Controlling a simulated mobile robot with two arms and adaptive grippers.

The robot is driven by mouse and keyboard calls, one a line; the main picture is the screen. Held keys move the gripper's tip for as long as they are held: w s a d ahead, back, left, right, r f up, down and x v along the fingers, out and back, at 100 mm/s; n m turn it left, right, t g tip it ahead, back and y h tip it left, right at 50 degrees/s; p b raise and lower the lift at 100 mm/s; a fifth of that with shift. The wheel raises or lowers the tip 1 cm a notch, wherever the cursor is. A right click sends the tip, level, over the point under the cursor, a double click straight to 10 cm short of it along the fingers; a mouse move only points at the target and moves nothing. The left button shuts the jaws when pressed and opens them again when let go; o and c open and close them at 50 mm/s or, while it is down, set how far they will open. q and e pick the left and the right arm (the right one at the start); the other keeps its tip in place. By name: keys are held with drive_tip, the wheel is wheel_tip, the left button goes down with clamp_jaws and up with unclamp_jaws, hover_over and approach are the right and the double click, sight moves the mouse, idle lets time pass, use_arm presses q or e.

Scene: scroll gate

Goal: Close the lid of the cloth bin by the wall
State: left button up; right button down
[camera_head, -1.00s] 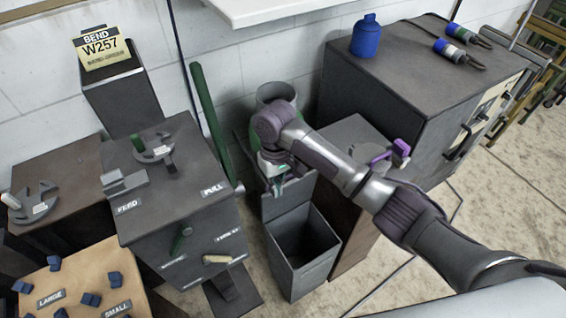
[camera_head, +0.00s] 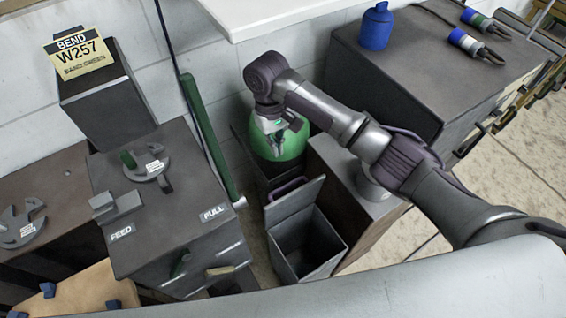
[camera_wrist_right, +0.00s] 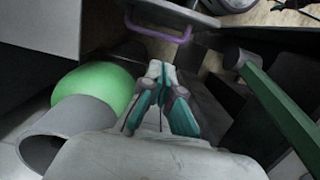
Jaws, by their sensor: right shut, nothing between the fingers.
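The grey bin (camera_head: 325,268) stands open in the head view, its dark inside showing. Its lid (camera_head: 293,203) stands raised and slanted at the bin's back edge. A purple handle (camera_head: 288,187) is on the lid's far side; it also shows in the right wrist view (camera_wrist_right: 160,33). My right gripper (camera_head: 279,145) is behind and above the lid, in front of a green cylinder (camera_head: 290,140). In the right wrist view its fingers (camera_wrist_right: 160,70) are shut and empty, pointing toward the handle, with a gap between. My left gripper is not in view.
A green post (camera_head: 208,140) leans left of the bin. A grey machine (camera_head: 170,235) stands at left. A brown cabinet (camera_head: 340,185) stands right of the bin, with a larger dark cabinet (camera_head: 440,60) beyond. The green cylinder also shows close by in the right wrist view (camera_wrist_right: 95,95).

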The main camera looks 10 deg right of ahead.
sight(289, 198)
drive_tip(key=s+d+f+p, duration=0.1)
drive_tip(key=s+f, duration=0.4)
drive_tip(key=f, duration=0.5)
drive_tip(key=shift+s+d, duration=0.2)
drive_tip(key=shift+d, duration=0.3)
drive_tip(key=shift+r+p, duration=0.1)
drive_tip(key=shift+p, duration=0.2)
